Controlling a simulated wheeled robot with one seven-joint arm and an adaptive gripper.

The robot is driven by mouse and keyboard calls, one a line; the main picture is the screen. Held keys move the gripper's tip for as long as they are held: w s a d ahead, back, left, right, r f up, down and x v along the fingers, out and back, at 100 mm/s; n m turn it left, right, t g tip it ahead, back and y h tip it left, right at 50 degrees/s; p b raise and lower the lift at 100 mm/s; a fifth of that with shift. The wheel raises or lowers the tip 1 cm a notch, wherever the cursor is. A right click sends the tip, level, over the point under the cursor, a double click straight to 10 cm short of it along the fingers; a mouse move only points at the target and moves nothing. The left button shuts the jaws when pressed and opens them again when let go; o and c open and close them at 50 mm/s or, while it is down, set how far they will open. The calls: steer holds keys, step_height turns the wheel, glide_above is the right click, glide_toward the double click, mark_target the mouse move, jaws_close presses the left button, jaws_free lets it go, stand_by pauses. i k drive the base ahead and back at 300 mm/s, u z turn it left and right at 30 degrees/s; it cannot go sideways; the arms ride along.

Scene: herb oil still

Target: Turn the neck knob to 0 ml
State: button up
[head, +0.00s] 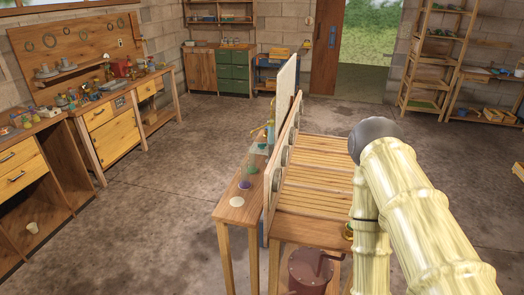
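I cannot pick out the neck knob or a 0 ml mark in the head view. A slatted wooden bench (318,185) stands in the middle, with an upright board (281,155) along its left side. Several round grey discs (284,157) sit on that board; they are too small to read. A narrow wooden side table (232,211) beside it holds a glass-like vessel (260,138), a purple round item (244,184) and a pale round item (237,202). My arm fills the right foreground and hides part of the bench. My gripper does not show.
A brown metal drum (309,272) stands at the bench's near end. Wooden workbenches (105,125) with clutter line the left wall. Shelves (437,70) stand at the back right by an open doorway. The concrete floor (165,215) is clear between the left benches and the side table.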

mark_target(261, 146)
steer(key=u, duration=0.65)
steer(key=i, duration=0.35)
steer(key=u, duration=1)
steer(key=i, duration=1.65)
steer(key=z, duration=0.65)
